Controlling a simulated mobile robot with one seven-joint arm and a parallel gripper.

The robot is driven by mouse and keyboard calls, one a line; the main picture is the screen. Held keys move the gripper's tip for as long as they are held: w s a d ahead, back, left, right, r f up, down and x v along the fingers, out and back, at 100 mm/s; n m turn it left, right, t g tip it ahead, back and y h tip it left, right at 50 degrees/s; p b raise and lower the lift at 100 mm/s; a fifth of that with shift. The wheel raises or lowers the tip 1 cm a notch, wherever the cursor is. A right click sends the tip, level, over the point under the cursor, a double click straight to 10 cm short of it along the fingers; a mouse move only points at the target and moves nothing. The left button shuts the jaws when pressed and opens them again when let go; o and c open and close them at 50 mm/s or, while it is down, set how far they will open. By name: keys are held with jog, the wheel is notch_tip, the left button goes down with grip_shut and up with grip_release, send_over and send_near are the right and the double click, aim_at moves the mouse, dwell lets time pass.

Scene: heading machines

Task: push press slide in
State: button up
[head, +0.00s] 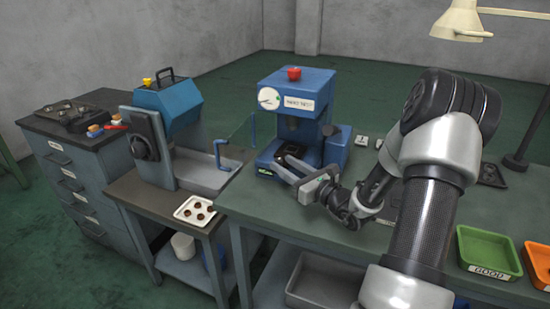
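The blue press (292,105) stands on the green-topped bench, with a red knob on top and a round dial and white label on its front. Its dark slide (290,158) shows low at the front, under the press head. My arm reaches in from the right. My gripper (288,166) is at the front of the press, its end close to or touching the slide; I cannot tell which. The fingers are small and partly hidden by the gripper body, so whether they are open or shut is unclear.
A blue machine (168,105) with a clear guard stands left of the press. A white tray (195,211) with several brown round pieces lies in front of it. A green bin (488,250) and an orange bin (538,262) sit at the bench's right. A lamp (462,20) hangs above.

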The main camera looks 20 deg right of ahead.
jog(key=v, duration=1)
jog(key=shift+s, duration=0.3)
jog(key=shift+r, duration=0.1)
